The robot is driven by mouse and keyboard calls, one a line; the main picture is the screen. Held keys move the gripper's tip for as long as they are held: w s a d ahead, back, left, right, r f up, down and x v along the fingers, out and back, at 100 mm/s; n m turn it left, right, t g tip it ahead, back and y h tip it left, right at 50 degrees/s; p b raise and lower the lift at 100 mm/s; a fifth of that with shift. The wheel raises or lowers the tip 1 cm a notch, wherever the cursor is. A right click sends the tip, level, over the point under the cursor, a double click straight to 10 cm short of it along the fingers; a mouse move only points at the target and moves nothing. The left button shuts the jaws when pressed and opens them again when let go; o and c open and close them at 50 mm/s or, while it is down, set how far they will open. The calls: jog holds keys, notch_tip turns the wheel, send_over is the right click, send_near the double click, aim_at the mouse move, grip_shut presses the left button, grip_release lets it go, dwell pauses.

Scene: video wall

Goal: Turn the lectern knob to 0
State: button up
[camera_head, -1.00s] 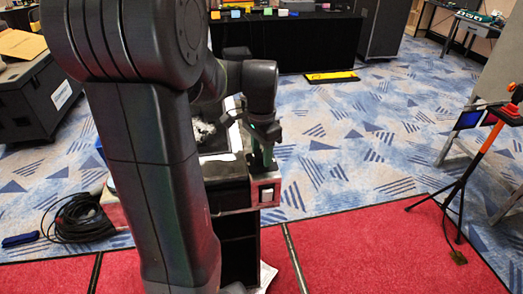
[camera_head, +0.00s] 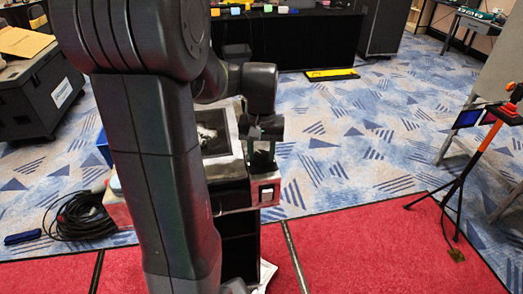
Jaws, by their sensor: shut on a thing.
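The lectern (camera_head: 231,194) stands in front of me, a dark box with a sloped top and a framed dark panel (camera_head: 213,143). My gripper (camera_head: 263,166) points down at the right side of its top, just above a red block (camera_head: 265,191) with a pale square on its front. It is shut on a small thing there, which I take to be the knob. The knob itself is hidden by the fingers, so I cannot read its pointer or any marks. My own arm hides the lectern's left part.
A black-draped table (camera_head: 290,40) stands at the back.

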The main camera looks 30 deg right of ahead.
aim_at(261, 154)
jog(key=n, duration=0.6)
jog(key=shift+p, duration=0.3)
jog(key=n, duration=0.6)
jog(key=shift+r, duration=0.1)
dwell(0.3)
jog(key=o, duration=1)
jog(key=shift+c, duration=0.2)
notch_tip(261, 154, up, 14)
